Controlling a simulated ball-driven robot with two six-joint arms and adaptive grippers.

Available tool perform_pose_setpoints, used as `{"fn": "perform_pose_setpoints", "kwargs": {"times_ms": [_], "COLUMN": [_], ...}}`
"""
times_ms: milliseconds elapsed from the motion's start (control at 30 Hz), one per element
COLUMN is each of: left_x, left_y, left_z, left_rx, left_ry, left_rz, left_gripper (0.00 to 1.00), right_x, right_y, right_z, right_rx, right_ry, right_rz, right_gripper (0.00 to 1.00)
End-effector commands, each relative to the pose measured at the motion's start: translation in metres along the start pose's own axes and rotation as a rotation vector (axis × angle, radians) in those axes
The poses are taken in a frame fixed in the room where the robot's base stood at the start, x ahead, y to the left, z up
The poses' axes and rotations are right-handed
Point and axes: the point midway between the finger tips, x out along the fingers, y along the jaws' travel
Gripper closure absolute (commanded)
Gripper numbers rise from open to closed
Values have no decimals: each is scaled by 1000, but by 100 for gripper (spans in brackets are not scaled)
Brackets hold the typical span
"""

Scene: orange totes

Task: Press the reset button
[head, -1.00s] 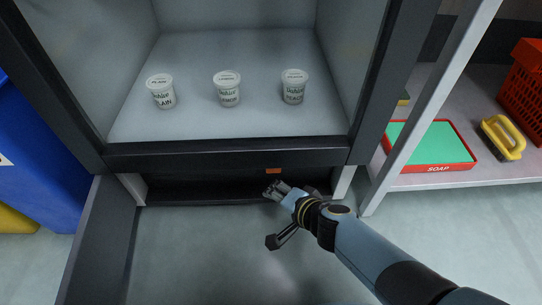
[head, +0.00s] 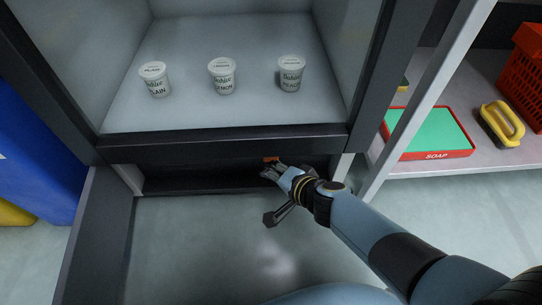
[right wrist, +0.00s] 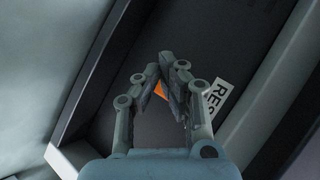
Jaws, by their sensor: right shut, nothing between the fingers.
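The reset button is a small orange block (head: 270,159) on the dark panel below the cabinet's compartment. In the right wrist view the orange (right wrist: 160,90) shows partly behind my fingers, beside a white label (right wrist: 218,95) with the letters "RES". My right gripper (head: 268,172) is shut and empty, with its fingertips at the button's lower edge in the head view. It also shows in the right wrist view (right wrist: 168,58), its tips close together in front of the panel. I cannot tell whether the tips touch the button. My left gripper is not in view.
Three white tubs, plain (head: 155,80), lemon (head: 222,77) and a third (head: 291,74), stand in the open cabinet (head: 230,143). An open door (head: 95,235) is at left. A shelf at right holds a red-green soap tray (head: 436,154), a yellow-handled brush (head: 503,122) and a red basket (head: 525,75).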

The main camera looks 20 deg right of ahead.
Motion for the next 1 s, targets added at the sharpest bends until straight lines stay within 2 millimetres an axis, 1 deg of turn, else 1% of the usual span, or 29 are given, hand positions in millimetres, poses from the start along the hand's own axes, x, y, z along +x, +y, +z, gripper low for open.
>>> {"fn": "perform_pose_setpoints", "kwargs": {"times_ms": [567,1000], "left_x": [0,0], "left_y": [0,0], "left_z": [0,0], "left_rx": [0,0], "left_ry": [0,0], "left_rz": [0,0], "left_gripper": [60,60], "right_x": [0,6], "right_y": [0,-2], "right_z": [0,-6], "right_rx": [0,0], "right_ry": [0,0], "right_rz": [0,0], "right_gripper": [100,100]}}
